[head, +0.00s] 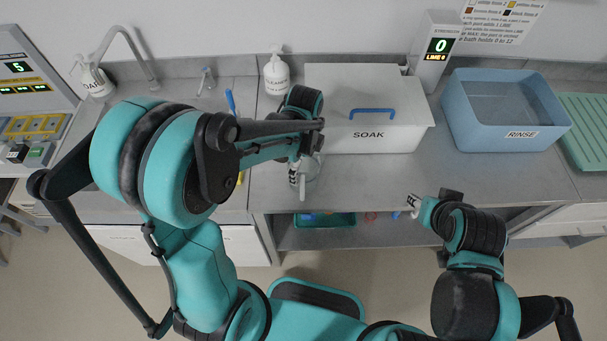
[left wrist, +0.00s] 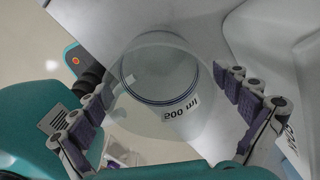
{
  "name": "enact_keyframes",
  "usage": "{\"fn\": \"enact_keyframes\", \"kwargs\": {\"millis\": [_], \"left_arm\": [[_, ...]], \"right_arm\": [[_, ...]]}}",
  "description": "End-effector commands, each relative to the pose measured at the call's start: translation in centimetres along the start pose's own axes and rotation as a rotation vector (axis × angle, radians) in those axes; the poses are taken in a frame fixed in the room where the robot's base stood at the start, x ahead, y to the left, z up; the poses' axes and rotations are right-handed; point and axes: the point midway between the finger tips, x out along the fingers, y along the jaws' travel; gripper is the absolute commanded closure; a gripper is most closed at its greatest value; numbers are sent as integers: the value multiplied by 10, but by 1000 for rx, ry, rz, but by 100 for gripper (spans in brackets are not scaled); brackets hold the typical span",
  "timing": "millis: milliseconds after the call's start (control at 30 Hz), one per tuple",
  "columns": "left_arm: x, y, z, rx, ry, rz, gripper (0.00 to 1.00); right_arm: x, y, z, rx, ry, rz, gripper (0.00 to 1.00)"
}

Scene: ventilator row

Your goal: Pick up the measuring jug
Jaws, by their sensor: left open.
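In the head view the jug (head: 304,178) stands near the front edge of the grey counter, partly hidden by my left arm. In the left wrist view the jug (left wrist: 165,85) is seen from above, its round rim filling the middle. My left gripper (left wrist: 163,88) is open, with a padded finger on each side of the jug; I cannot tell whether either touches it. My right gripper (head: 413,204) is at the counter's front edge, away from the jug; its jaws are too small to read.
A white lidded SOAK box (head: 367,135) stands just behind and right of the jug. A blue RINSE basin (head: 505,110) and a green ribbed tray (head: 588,130) are further right. A soap bottle (head: 276,72) stands at the back. Bare counter (head: 390,180) lies right of the jug.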

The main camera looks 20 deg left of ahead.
Motion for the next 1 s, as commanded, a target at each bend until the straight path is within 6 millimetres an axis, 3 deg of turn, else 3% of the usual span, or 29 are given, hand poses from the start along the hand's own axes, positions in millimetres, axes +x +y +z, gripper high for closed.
{"fn": "enact_keyframes", "kwargs": {"millis": [100,333,533,1000], "left_arm": [[9,0,0,0,0,0,0],[9,0,0,-1,0,0,3],[9,0,0,-1,0,0,55],[0,0,0,-1,0,0,56]], "right_arm": [[3,0,2,0,0,0,60],[2,0,1,0,0,0,60],[2,0,1,0,0,0,60],[-1,0,-1,0,0,0,60]]}}
